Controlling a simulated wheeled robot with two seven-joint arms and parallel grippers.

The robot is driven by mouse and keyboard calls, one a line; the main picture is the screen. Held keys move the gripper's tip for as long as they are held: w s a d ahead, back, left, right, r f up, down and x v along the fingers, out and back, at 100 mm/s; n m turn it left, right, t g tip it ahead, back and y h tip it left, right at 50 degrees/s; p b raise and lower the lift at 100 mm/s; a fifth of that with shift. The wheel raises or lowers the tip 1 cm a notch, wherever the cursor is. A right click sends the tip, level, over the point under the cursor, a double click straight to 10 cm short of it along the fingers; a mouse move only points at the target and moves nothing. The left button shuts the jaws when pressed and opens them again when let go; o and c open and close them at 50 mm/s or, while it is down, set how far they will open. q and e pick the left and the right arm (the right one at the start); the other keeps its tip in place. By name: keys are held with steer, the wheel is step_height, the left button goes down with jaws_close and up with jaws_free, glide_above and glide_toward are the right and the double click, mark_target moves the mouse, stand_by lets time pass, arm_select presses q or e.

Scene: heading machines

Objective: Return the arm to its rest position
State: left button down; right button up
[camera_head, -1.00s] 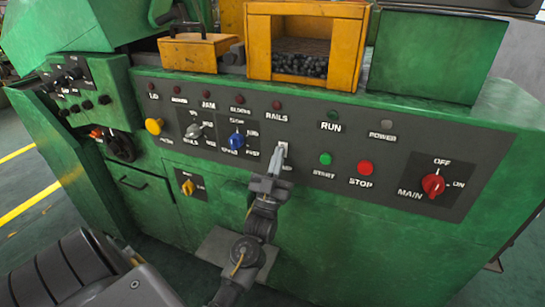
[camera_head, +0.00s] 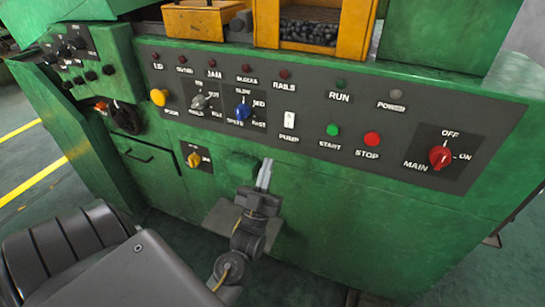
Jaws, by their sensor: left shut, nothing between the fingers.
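My left gripper (camera_head: 264,175) is in the lower middle of the head view, in front of the green machine (camera_head: 330,235). Its two pale fingers are together with nothing between them, and they point up toward the panel. The gripper is below the dark control panel (camera_head: 310,120) and looks apart from it. The white PUMP switch (camera_head: 289,119) shows uncovered above and right of the fingertips. My left arm runs down from the gripper to the bottom edge. My right gripper is not in view.
The panel holds a green START button (camera_head: 333,130), a red STOP button (camera_head: 372,139), a red MAIN knob (camera_head: 439,156), a blue knob (camera_head: 242,112) and a yellow button (camera_head: 158,97). A yellow bin (camera_head: 312,27) of dark pieces stands above. Floor shows at left.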

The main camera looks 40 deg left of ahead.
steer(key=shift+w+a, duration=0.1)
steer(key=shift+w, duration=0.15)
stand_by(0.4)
